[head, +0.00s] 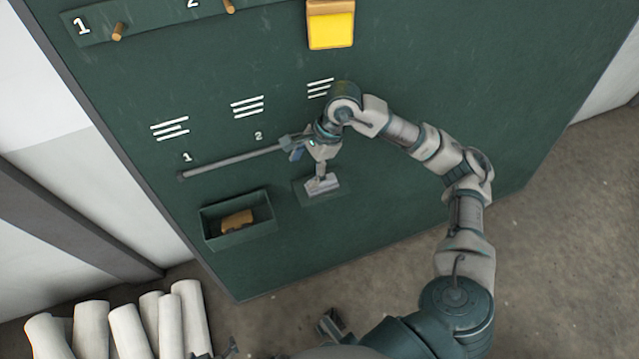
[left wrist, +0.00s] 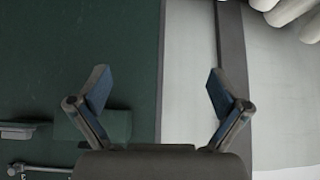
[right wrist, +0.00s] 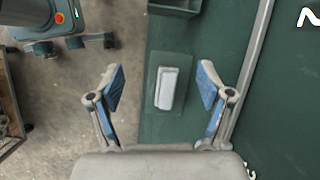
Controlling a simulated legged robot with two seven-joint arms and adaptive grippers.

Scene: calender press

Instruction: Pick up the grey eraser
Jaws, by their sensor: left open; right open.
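The grey eraser (head: 322,185) sits on a small green ledge on the green board in the head view. In the right wrist view, this pale grey block (right wrist: 167,88) lies on the ledge, in line with the gap between the fingers. My right gripper (right wrist: 160,86) is open, with a blue-padded finger on each side of that gap. In the head view, my right gripper (head: 310,157) is just above the eraser and partly overlaps it. Contact cannot be told. My left gripper (left wrist: 153,88) is open and empty, away from the eraser, over the board's edge.
A green box (head: 236,241) holding a tan object (head: 237,221) is left of the ledge. A grey rod (head: 230,161) runs along the board above it. A yellow block (head: 330,27) hangs higher. White rolls (head: 130,331) lie on the floor at lower left.

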